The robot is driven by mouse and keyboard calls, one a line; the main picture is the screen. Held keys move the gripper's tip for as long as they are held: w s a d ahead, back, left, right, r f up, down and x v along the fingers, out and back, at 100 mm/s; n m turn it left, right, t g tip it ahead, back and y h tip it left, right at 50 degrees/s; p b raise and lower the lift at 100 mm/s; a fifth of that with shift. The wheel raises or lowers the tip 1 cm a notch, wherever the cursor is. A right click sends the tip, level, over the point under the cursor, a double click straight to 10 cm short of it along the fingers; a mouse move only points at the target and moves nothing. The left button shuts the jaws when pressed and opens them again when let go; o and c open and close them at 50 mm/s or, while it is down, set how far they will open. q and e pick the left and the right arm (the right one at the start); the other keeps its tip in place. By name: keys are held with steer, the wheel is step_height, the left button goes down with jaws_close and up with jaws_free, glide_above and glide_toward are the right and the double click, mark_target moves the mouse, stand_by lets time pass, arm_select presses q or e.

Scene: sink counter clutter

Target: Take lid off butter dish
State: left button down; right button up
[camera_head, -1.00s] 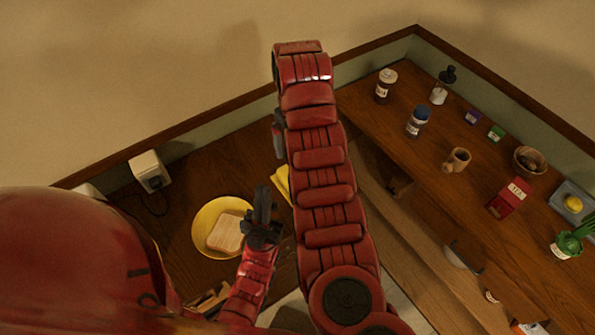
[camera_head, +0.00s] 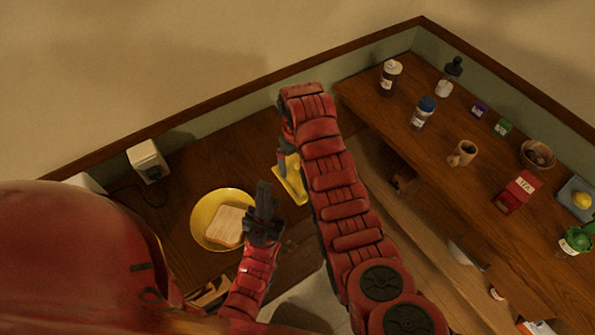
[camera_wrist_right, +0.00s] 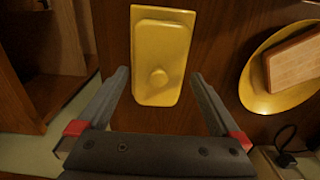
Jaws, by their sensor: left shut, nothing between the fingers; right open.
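The yellow butter dish (camera_head: 290,182) lies on the wooden counter, partly hidden by my right arm in the head view. My left gripper (camera_head: 264,200) is shut and empty, over the right edge of the yellow plate, left of the butter dish.
The yellow plate (camera_head: 205,212) holds a slice of bread (camera_head: 228,227), close to the butter dish. A white appliance (camera_head: 148,160) stands at the wall. The right-hand counter carries jars, a mug (camera_head: 462,153), a red carton (camera_head: 516,192) and a bowl (camera_head: 538,154).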

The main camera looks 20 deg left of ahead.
mark_target(298, 165)
steer(key=shift+w+f+p, duration=0.1)
steer(key=shift+f+p, duration=0.75)
steer(key=shift+f, duration=1.15)
steer(key=shift+c, duration=0.2)
steer(key=c, duration=1.2)
